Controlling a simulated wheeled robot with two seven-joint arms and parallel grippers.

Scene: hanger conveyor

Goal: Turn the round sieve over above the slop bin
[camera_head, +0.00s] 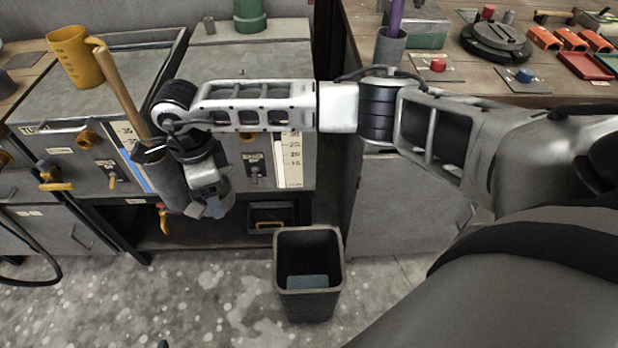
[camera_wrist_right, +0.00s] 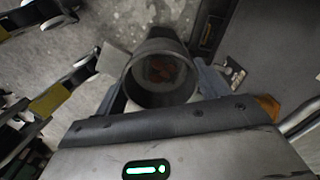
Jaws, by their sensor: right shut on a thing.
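My right gripper (camera_head: 207,204) hangs in front of the left bench, left of and higher in the picture than the slop bin. It is shut on the round sieve (camera_wrist_right: 160,76), a dark, deep round piece. In the right wrist view I look into its round opening between the two fingers, with a dim reddish patch inside. In the head view the sieve (camera_head: 229,187) is a small grey curve mostly hidden by the gripper. The slop bin (camera_head: 309,302) is a dark, open, square bin standing on the floor, with a blue-grey patch inside.
A grey cup (camera_head: 166,180) with a wooden handle (camera_head: 120,88) stands at the left bench, close to my right gripper. A yellow jug (camera_head: 75,57) stands on the bench top. A shelf runs below the bench. The floor left of the bin is clear.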

